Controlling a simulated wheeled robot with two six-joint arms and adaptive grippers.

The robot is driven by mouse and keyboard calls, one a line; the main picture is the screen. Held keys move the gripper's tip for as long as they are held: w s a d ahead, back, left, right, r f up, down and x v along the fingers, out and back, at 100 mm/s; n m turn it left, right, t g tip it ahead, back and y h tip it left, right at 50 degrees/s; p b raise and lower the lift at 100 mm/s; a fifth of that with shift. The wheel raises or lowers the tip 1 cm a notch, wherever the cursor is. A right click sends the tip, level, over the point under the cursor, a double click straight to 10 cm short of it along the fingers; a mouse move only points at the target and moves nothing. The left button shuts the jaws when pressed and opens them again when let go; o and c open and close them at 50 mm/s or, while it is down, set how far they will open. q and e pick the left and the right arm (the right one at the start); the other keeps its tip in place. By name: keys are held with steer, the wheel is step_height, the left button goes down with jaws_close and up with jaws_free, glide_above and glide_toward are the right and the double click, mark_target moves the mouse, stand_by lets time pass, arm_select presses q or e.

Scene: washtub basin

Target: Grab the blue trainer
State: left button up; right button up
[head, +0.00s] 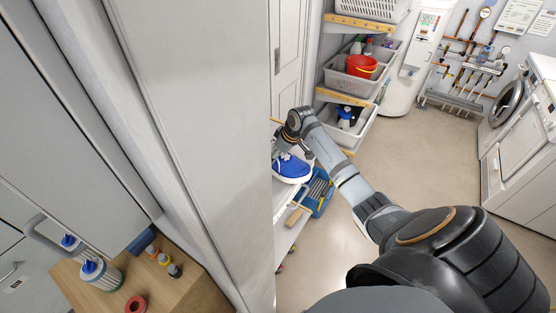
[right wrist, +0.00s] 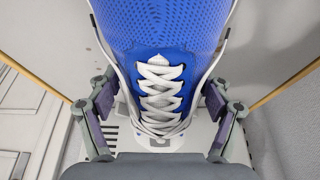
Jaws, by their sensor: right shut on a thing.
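The blue trainer (head: 291,167) with a white sole shows in the head view beside the door edge, at the end of my right arm. My right gripper (head: 283,148) is at the shoe, partly hidden by its own wrist. In the right wrist view the trainer (right wrist: 165,40) fills the middle, with white laces running toward me. The fingers of my right gripper (right wrist: 160,108) lie on both sides of the shoe and are shut on it. A pale surface shows beneath the shoe; I cannot tell whether they touch. My left gripper is not in view.
A tall grey panel (head: 190,120) blocks the left half of the head view. A blue crate (head: 318,193) with tools stands just right of the trainer. Shelves with grey bins (head: 352,82) stand behind. A washing machine (head: 520,130) is at right; the floor (head: 415,150) between is clear.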

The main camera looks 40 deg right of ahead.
steer(key=shift+s+f, duration=0.1)
steer(key=c, duration=0.4)
steer(key=shift+r, duration=0.3)
steer(key=c, duration=0.4)
steer(key=shift+w+r+b, duration=0.2)
steer(key=shift+r+b, duration=0.65)
steer(key=shift+r, duration=0.3)
steer(key=shift+c, duration=0.5)
steer(key=s+r, duration=0.1)
steer(key=r, duration=0.1)
steer(key=s+a+r, duration=0.1)
steer(key=s+r, duration=0.1)
steer(key=shift+s+a+r, duration=0.15)
steer(key=shift+s+r, duration=0.05)
steer(key=s+a+r+b, duration=0.3)
steer(key=s+a+r, duration=0.1)
steer(key=s, duration=0.5)
steer(key=shift+s+a+r, duration=0.15)
steer(key=shift+s+r, duration=0.2)
steer(key=shift+r, duration=0.55)
